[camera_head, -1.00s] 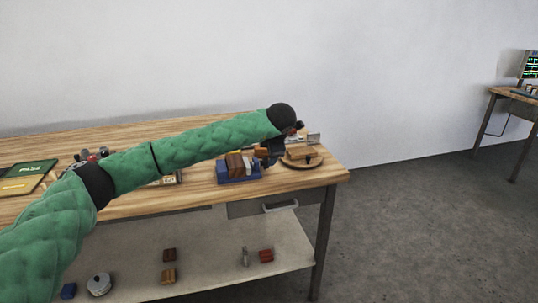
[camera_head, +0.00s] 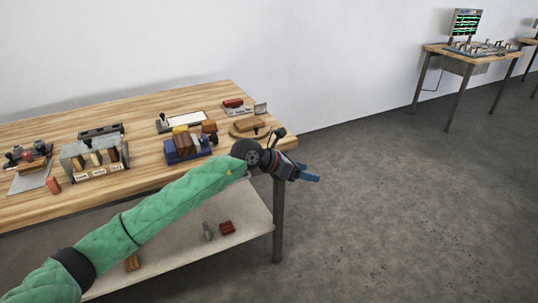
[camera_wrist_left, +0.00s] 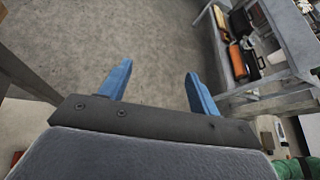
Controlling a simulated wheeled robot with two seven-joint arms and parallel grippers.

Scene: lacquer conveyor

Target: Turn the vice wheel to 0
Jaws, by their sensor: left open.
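My left gripper (camera_head: 309,176) is beyond the right end of the wooden workbench (camera_head: 60,205), over the grey floor. It is open and empty. Its two blue fingers stand apart in the left wrist view (camera_wrist_left: 158,85), with bare floor between them. Several fixtures stand on the bench top, among them a blue block-like fixture with wooden pieces (camera_head: 186,147) and a round wooden base with a dark knob (camera_head: 250,127). I cannot tell which of them is the vice or read any number on a wheel. My right gripper is not in view.
A rack with wooden blocks (camera_head: 95,157) and a grey plate with knobs (camera_head: 30,170) stand on the left of the bench. The lower shelf (camera_head: 240,215) holds a red block (camera_head: 227,227). Another table (camera_head: 470,50) stands far right. Open floor lies between.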

